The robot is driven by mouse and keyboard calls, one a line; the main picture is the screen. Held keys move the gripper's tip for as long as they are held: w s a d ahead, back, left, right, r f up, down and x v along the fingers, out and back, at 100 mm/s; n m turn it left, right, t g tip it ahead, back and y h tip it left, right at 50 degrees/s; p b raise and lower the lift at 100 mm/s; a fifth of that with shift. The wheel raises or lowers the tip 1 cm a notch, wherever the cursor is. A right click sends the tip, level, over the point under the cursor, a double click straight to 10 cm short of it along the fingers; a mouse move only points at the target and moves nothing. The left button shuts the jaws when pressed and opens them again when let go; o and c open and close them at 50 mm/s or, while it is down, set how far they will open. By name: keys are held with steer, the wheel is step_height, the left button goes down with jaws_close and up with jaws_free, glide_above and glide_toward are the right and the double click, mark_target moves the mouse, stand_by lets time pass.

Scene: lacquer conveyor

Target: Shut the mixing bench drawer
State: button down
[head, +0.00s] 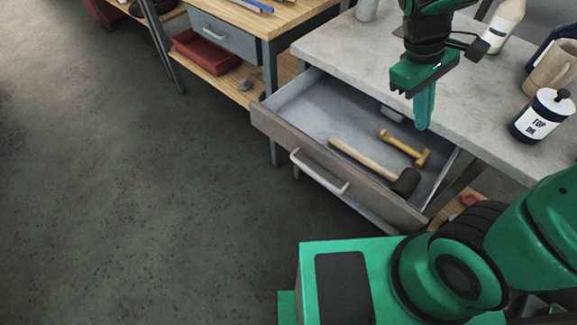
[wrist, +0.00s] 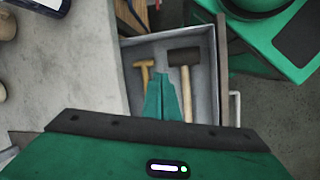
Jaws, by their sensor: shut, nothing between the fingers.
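The mixing bench drawer (head: 335,172) stands pulled out from under the grey bench top (head: 340,48). Its front panel with a pale bar handle (head: 318,176) faces the open floor. A mallet with a dark head (head: 405,181) and a small yellow hammer (head: 405,148) lie inside. My gripper (head: 424,112) is shut and empty, pointing down over the back right part of the drawer near the bench edge. In the wrist view the shut fingers (wrist: 161,97) appear in front of the drawer interior, with the mallet (wrist: 184,58) and hammer (wrist: 144,68) beyond. Whether the fingertips reach below the drawer rim is unclear.
A labelled tin (head: 542,115), a white bottle (head: 503,25) and a tan jug (head: 553,65) stand on the bench top at right. A wooden bench with a closed blue-grey drawer (head: 224,34) stands at the left. The floor (head: 140,190) before the open drawer is clear.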

steer(key=w+a+f+n+t+h, duration=0.1)
steer(key=a+f+n+t+h, duration=0.1)
steer(key=a+n, duration=0.6)
steer(key=a+f+n+t+h, duration=0.1)
steer(key=a+f+n, duration=0.25)
steer(key=a, duration=0.95)
steer(key=s+a+f+n+t, duration=0.3)
steer(key=s+a+n, duration=0.2)
steer(key=a, duration=0.3)
steer(key=s+a+f+n+t, duration=0.2)
steer(key=s+a+n+t, duration=0.1)
steer(key=s+a+n, duration=0.3)
steer(key=w+d+f+m, duration=0.1)
steer(key=w+d+f, duration=0.4)
steer(key=w+d, duration=0.2)
steer(key=shift+w+f, duration=0.3)
steer(key=shift+w, duration=0.4)
